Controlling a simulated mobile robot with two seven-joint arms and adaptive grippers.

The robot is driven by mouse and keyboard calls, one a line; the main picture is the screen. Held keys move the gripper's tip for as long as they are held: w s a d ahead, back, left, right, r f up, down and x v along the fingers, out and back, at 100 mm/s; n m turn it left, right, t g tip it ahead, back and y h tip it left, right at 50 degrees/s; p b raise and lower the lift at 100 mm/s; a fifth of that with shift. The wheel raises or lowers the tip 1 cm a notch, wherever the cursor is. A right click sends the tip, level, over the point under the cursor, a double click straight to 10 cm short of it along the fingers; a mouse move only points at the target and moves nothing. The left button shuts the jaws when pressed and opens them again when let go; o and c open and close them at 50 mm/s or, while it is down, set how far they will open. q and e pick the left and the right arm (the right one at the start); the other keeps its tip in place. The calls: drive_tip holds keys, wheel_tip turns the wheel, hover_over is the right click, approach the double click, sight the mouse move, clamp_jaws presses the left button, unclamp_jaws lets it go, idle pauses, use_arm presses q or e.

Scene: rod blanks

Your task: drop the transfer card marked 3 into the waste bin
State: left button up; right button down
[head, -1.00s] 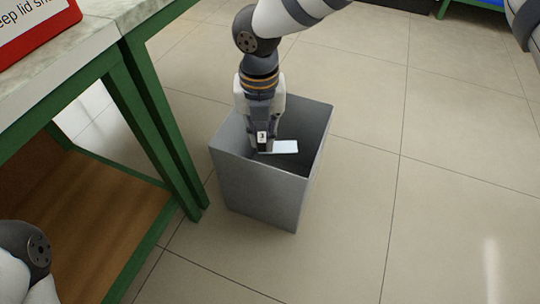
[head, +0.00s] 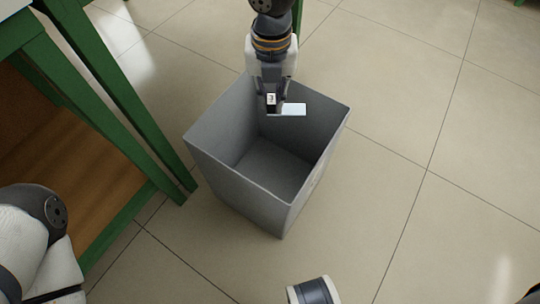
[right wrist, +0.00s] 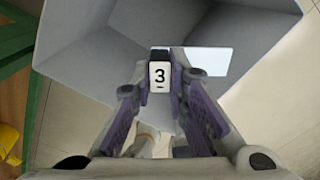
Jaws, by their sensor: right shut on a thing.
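The transfer card marked 3 (head: 292,109) is a pale, flat card with a small white label block that reads 3 (right wrist: 159,75) in the right wrist view. My right gripper (head: 271,106) is shut on the card at its block end, and the card's pale sheet (right wrist: 212,62) sticks out to the right. The gripper and card are over the back part of the waste bin (head: 238,177), a grey, square, open-topped box on the floor. The bin's visible floor is empty. My left arm shows at the lower left, but its gripper is not in view.
A green-framed table (head: 116,92) with a wooden lower shelf (head: 70,165) stands close to the left of the bin. Open tiled floor (head: 400,190) lies to the right of the bin.

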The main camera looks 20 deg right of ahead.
drive_tip(key=shift+f, duration=0.2)
use_arm(q)
drive_tip(key=f+b, duration=0.1)
drive_tip(key=b, duration=0.1)
drive_tip(key=s+f+b, duration=0.1)
drive_tip(key=f+b, duration=0.1)
drive_tip(key=shift+s+d+f+g, duration=0.1)
drive_tip(key=shift+d+f+g, duration=0.1)
drive_tip(key=shift+g, duration=0.1)
use_arm(e)
wheel_tip(320, 180, down, 6)
drive_tip(key=shift+r, duration=0.2)
drive_tip(key=c, duration=1.5)
unclamp_jaws()
wheel_tip(320, 180, up, 12)
drive_tip(key=shift+r, duration=0.1)
